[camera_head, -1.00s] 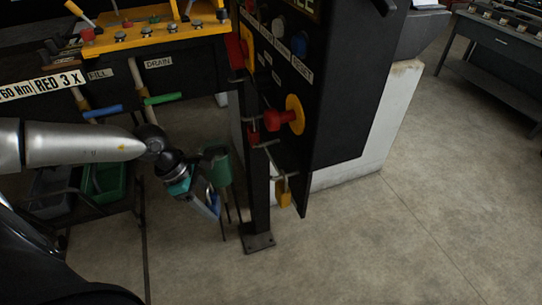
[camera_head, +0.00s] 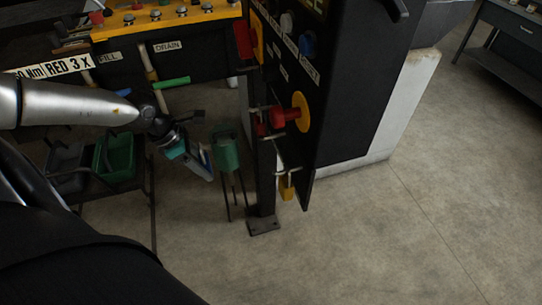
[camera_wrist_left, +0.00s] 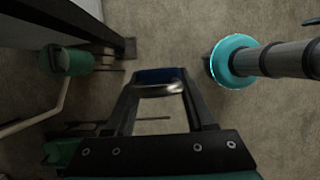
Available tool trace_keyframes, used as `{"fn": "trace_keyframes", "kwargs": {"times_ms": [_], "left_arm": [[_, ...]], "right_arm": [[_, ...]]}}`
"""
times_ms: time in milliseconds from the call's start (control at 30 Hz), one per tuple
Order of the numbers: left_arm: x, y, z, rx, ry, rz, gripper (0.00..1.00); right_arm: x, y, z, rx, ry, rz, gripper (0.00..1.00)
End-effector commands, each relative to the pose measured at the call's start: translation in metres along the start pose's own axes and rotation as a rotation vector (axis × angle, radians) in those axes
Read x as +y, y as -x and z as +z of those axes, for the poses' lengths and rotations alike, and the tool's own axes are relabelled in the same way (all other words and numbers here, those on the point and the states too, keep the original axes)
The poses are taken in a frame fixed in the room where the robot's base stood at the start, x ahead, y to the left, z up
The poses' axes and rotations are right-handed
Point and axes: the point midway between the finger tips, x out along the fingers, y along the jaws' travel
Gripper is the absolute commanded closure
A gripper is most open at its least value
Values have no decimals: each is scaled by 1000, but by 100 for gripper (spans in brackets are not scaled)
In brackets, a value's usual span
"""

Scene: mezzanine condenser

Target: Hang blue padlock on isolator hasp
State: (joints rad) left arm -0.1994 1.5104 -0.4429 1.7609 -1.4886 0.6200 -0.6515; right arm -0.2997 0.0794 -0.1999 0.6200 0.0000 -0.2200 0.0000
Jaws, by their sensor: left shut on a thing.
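My left gripper (camera_head: 206,168) is at left of centre in the head view, left of the green stand and the black isolator panel. It is shut on the blue padlock (camera_wrist_left: 160,75), which shows between the fingertips in the left wrist view with its metal shackle. The padlock is small and dim in the head view. The red isolator handle (camera_head: 284,116) on its yellow plate (camera_head: 302,108) is on the panel, to the right of and apart from the gripper. Metal hasp-like bars show beside and below the handle; a yellow padlock (camera_head: 287,189) hangs low there. My right gripper is not seen.
A green canister-like object on thin legs (camera_head: 228,152) stands between gripper and panel, also in the left wrist view (camera_wrist_left: 64,60). A black post (camera_head: 264,190) stands before the panel. Green bin (camera_head: 116,157) and yellow-topped bench (camera_head: 170,18) are left.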

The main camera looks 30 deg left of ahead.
Motion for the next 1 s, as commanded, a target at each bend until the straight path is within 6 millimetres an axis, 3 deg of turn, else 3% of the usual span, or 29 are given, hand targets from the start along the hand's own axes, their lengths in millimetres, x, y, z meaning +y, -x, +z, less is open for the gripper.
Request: {"fn": "trace_keyframes", "kwargs": {"times_ms": [133,700,1000], "left_arm": [[1,-10,25,-12,-1,6,100],[0,-42,108,-6,0,3,100],[0,-51,127,-2,0,3,100]], "right_arm": [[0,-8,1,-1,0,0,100],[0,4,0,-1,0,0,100],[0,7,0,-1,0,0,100]]}}
